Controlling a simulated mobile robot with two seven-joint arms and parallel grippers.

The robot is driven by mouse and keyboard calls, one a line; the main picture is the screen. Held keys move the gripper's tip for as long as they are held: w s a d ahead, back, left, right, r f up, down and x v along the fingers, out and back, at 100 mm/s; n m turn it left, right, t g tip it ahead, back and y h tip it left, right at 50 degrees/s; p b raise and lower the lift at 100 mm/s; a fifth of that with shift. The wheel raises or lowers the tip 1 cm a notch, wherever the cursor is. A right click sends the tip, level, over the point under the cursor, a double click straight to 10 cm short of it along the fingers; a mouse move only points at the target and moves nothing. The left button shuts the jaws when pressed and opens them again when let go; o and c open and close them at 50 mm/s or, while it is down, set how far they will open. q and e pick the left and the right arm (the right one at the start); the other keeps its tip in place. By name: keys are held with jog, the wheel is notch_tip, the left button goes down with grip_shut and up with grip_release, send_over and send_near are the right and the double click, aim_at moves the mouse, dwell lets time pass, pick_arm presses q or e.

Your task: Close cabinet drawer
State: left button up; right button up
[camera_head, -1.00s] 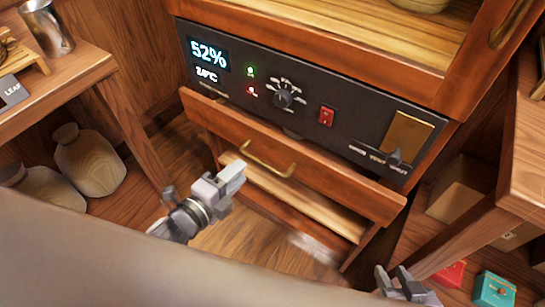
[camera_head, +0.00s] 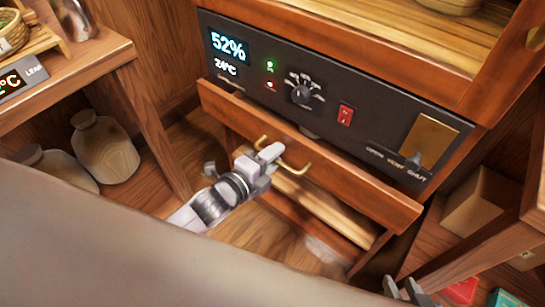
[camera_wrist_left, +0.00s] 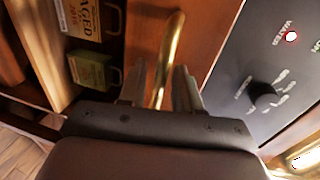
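The wooden cabinet drawer (camera_head: 350,187) is below the black control panel, and its front stands a little out from the panel. Its brass handle (camera_head: 297,168) is on the front; it also shows in the left wrist view (camera_wrist_left: 172,45). My left gripper (camera_head: 270,158) is at the handle, in front of the drawer. In the left wrist view its two fingers (camera_wrist_left: 160,88) are apart, with the handle's bar running between them; contact is unclear. My right gripper (camera_head: 403,288) is at the bottom edge, partly cut off, its fingers apart and empty.
The control panel (camera_head: 285,117) has a display, a knob and a red switch. Packages (camera_wrist_left: 92,70) sit in the space below the drawer. A wooden shelf with jars (camera_head: 105,150) stands left; another shelf with boxes (camera_head: 480,203) stands right.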

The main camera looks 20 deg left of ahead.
pick_arm(q)
grip_shut()
jog(key=w, duration=0.1)
jog(key=w+d, duration=0.1)
jog(key=w, duration=0.1)
jog(key=shift+w+d+r, duration=0.1)
jog(key=shift+w+d, duration=0.05)
jog(key=shift+w, duration=0.15)
grip_release()
jog(key=shift+w, duration=0.1)
